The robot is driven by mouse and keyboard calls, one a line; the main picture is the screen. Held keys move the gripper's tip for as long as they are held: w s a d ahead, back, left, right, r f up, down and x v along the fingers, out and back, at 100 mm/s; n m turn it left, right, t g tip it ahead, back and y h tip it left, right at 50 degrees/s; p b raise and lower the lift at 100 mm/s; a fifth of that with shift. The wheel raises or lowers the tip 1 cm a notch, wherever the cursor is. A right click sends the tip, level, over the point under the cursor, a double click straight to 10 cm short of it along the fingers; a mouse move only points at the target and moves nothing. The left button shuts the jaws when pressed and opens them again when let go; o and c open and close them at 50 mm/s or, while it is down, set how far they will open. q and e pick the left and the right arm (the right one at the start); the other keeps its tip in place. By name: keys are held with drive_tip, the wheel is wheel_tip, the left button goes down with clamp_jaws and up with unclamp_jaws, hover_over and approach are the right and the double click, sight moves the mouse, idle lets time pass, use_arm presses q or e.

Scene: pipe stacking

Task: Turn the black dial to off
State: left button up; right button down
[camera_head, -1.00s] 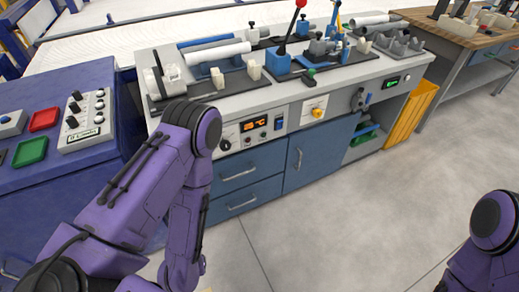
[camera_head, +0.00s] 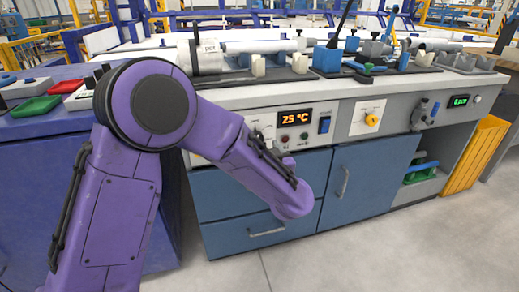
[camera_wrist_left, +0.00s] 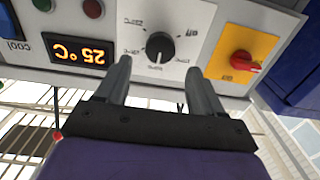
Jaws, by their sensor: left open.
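The black dial (camera_wrist_left: 159,46) sits on a white panel in the left wrist view, ringed by small printed labels that appear upside down. A pale mark shows at the dial's lower side in that picture; the labels are too small to read surely. My left gripper (camera_wrist_left: 158,68) is open and empty, its two fingertips reaching toward the panel on either side of the dial, just short of it in the picture. I cannot tell whether they touch the panel. My right gripper is out of view.
The display (camera_wrist_left: 77,50) beside the dial reads 25 °C and also shows in the head view (camera_head: 294,117). A red knob on a yellow plate (camera_wrist_left: 240,62) lies on the dial's other side. The workbench top (camera_head: 290,95) carries pipes and clamps above the panel.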

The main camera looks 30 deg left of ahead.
sight(257, 137)
use_arm(q)
drive_tip(key=b+x, duration=0.1)
drive_tip(key=x, duration=0.4)
drive_tip(key=shift+c, duration=0.4)
drive_tip(key=c, duration=1)
drive_tip(key=shift+o, duration=0.2)
